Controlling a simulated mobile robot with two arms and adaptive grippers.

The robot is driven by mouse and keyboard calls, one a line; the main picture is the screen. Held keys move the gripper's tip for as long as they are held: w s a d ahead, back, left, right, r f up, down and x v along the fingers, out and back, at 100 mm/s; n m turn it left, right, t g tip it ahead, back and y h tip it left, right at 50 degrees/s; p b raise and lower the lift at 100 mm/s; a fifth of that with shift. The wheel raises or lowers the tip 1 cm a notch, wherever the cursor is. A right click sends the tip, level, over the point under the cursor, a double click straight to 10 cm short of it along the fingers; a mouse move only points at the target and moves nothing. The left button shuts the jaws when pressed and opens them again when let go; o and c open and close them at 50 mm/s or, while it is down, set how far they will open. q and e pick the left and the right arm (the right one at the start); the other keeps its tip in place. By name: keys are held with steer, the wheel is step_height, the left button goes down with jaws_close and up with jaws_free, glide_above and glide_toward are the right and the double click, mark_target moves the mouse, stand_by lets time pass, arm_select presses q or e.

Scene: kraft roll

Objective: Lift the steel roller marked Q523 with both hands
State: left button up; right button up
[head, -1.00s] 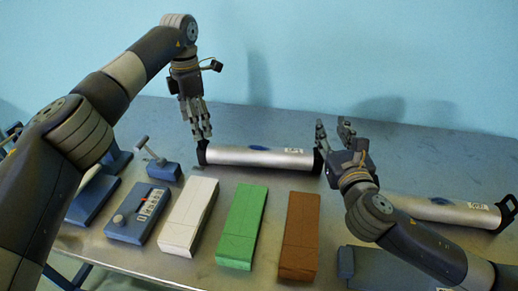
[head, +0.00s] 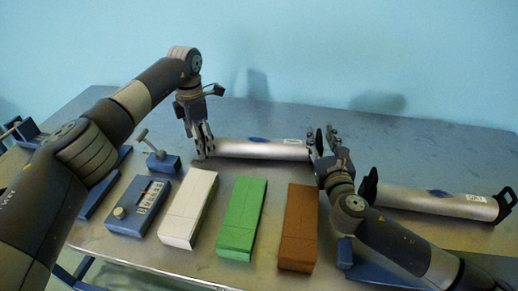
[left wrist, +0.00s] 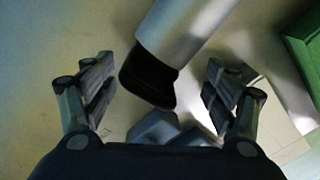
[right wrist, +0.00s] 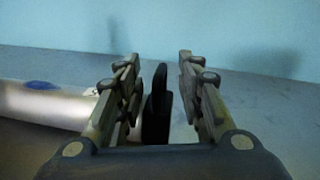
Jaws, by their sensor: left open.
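A steel roller (head: 255,149) with a blue oval and a small white label lies on the table between my two grippers. The label is too small to read. My left gripper (head: 203,152) is at its left end, and my right gripper (head: 321,143) is at its right end. In the left wrist view, the open fingers stand on either side of the roller's black end piece (left wrist: 146,86), apart from it. In the right wrist view, the open fingers stand on either side of an upright black end piece (right wrist: 157,107). A second steel roller (head: 420,200) lies at the right, its label also unreadable.
White (head: 189,208), green (head: 242,217) and brown (head: 298,228) blocks lie in front of the middle roller. A blue control box (head: 138,206) and a small lever stand (head: 161,160) are to the left. The table behind the rollers is clear.

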arm_select(q)
steer(key=shift+f, duration=1.05)
arm_select(e)
steer(key=shift+w+a, duration=0.1)
steer(key=shift+w, duration=1.35)
arm_select(q)
steer(key=shift+c, duration=0.5)
arm_select(e)
steer(key=shift+c, duration=0.5)
arm_select(q)
steer(key=c, duration=0.9)
arm_select(e)
jaws_close()
arm_select(q)
steer(key=shift+s, duration=0.1)
jaws_close()
steer(key=shift+d+r, duration=0.1)
arm_select(e)
steer(key=shift+a+r, duration=0.15)
steer(key=shift+r, duration=0.15)
